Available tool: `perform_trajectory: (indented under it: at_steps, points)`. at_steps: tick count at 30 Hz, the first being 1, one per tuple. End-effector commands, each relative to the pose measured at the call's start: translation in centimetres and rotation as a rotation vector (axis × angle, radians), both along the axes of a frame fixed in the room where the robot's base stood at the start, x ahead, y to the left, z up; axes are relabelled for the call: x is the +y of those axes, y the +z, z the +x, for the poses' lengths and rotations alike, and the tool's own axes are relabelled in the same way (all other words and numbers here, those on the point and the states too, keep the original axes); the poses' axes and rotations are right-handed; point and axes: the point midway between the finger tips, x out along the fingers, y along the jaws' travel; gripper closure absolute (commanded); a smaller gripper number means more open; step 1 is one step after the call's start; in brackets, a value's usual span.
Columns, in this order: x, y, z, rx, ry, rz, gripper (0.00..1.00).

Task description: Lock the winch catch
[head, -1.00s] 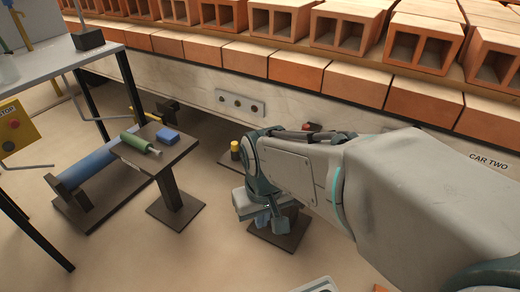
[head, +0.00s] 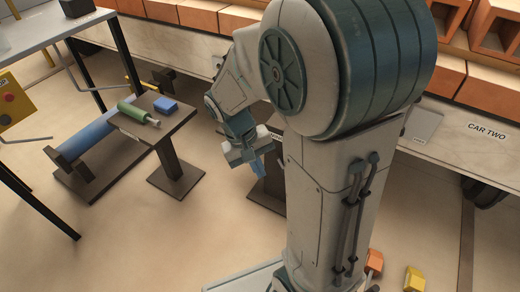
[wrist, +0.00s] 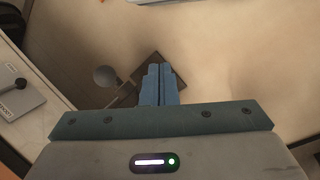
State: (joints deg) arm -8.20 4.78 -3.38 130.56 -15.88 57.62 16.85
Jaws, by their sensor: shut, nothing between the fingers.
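My gripper (head: 258,168) is shut and empty, pointing down in mid-air in front of the brick car. Its blue fingers (wrist: 158,72) lie together in the wrist view. Ahead of them is a dark post (wrist: 126,94) on a square dark base. A round grey knob (wrist: 105,75) shows just left of the fingers, apart from them. In the head view the dark stand (head: 266,190) behind my gripper is mostly hidden by my arm. I cannot tell for sure which part is the winch catch.
A pedestal (head: 172,150) holds a green-handled tool (head: 137,114) and a blue block (head: 165,104). A blue roll (head: 88,140) lies on a dark cradle. A grey table (head: 45,38) stands at left. Orange and yellow pieces (head: 413,279) lie at lower right. Floor at lower left is clear.

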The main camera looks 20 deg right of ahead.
Motion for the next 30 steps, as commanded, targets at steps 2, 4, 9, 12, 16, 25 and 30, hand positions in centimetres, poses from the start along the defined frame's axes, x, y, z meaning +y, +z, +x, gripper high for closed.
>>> perform_trajectory:
  at_steps: [2, 4, 9, 12, 16, 25, 30]
  points:
    - [-0.2, -1.3, 1.4, 0.05, 0.004, -0.068, 1.0]
    - [-0.5, -2.4, 2.6, 0.083, 0.003, -0.131, 1.0]
    - [-1.1, -5.5, 5.4, 0.144, 0.016, -0.297, 1.0]
    - [-1.4, -7.5, 7.0, 0.167, 0.031, -0.402, 1.0]
    - [-1.5, -10.3, 8.9, 0.179, 0.062, -0.541, 1.0]
    - [-1.6, -17.5, 12.5, 0.136, 0.177, -0.865, 1.0]
    - [-1.3, -21.8, 14.0, 0.067, 0.273, -1.038, 1.0]
